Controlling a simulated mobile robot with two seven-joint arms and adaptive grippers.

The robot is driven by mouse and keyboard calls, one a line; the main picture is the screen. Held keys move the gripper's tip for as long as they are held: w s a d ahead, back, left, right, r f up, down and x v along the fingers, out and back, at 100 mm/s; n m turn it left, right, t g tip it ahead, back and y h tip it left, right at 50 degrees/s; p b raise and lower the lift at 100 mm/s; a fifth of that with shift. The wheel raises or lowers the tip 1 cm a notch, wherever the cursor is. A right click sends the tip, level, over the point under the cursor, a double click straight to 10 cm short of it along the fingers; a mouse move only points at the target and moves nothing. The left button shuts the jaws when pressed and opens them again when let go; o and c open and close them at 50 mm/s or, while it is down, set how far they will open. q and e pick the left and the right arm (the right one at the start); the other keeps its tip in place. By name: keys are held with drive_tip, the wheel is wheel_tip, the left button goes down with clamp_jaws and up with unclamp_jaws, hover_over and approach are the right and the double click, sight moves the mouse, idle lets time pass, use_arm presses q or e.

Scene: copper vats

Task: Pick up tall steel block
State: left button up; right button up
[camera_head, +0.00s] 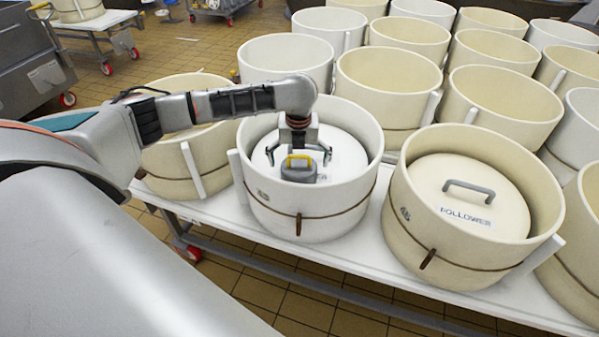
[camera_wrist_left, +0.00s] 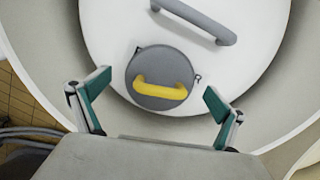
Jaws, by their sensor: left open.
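A grey, round-topped steel block (camera_head: 299,174) with a yellow handle stands on the white lid inside a cream vat near the picture's middle. In the left wrist view the block (camera_wrist_left: 158,100) looks like a grey disc with the yellow handle across it. My left gripper (camera_head: 298,153) points down over the block, fingers spread to either side. In the wrist view the gripper (camera_wrist_left: 157,83) shows its teal finger pads apart, with the block between and clear of both. The block's full height is hard to judge from above. My right gripper is not in view.
The white lid (camera_wrist_left: 262,75) has its own grey bar handle (camera_wrist_left: 195,20) beside the block. The vat wall (camera_head: 300,217) rises around the lid. A neighbouring vat (camera_head: 410,240) holds a lid marked FOLLOWER. More vats crowd the white table (camera_head: 365,245); tiled floor lies in front.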

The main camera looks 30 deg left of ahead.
use_arm(q)
drive_tip(key=shift+r, duration=0.1)
drive_tip(key=c, duration=1.6)
drive_tip(key=shift+w+r, duration=0.1)
drive_tip(key=shift+w, duration=0.05)
drive_tip(key=c, duration=0.6)
drive_tip(key=shift+c, duration=0.2)
